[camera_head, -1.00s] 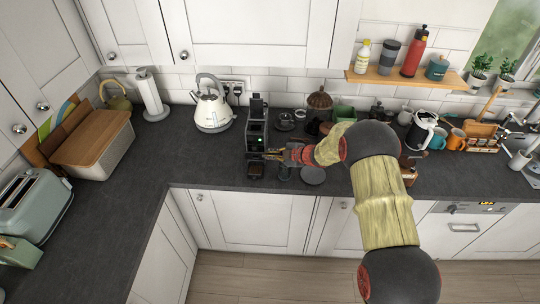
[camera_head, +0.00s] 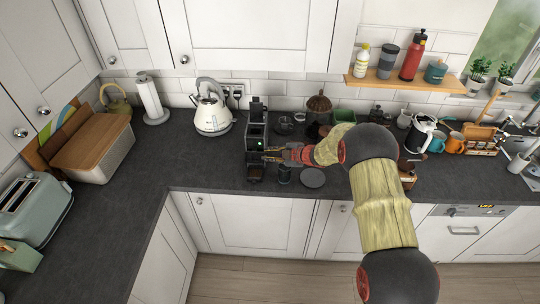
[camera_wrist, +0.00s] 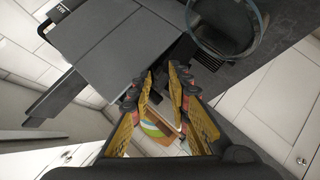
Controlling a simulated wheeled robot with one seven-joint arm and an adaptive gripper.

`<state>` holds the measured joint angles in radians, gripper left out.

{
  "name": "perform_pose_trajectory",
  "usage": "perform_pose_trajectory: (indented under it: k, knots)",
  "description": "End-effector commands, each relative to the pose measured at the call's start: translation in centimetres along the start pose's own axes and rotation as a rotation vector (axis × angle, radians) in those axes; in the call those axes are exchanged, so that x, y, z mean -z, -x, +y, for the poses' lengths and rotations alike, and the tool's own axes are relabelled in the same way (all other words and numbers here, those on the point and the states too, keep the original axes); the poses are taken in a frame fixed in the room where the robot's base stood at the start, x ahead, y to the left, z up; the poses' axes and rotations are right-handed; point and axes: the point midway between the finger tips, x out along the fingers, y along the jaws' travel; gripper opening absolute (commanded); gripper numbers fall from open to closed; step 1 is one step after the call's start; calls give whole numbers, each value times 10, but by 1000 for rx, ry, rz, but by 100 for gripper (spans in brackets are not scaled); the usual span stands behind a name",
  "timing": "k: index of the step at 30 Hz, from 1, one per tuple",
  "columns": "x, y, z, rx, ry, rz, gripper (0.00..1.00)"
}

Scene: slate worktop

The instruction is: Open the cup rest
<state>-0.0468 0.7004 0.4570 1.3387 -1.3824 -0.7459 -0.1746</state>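The small black coffee machine (camera_head: 256,138) stands on the worktop with a green light on its front. A dark, low part (camera_head: 255,174) at its base looks like the cup rest; its exact state is too small to tell. My gripper (camera_head: 266,153) is at the machine's front right side, above that low part. In the wrist view my yellow-padded fingers (camera_wrist: 162,72) have a narrow gap between the tips, with nothing clearly held. The machine's dark flat panels (camera_wrist: 120,50) lie just beyond them. Whether the fingertips touch the machine cannot be told.
A glass vessel (camera_wrist: 228,25) is close by in the wrist view. A dark jar (camera_head: 284,175) and a round grey disc (camera_head: 312,178) sit right of the machine. A white kettle (camera_head: 212,116) stands to its left.

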Motion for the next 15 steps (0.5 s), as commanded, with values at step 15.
perform_pose_trajectory:
  k: [15]
  knots:
    - [-2, 18, -2, 1, -4, -2, 23]
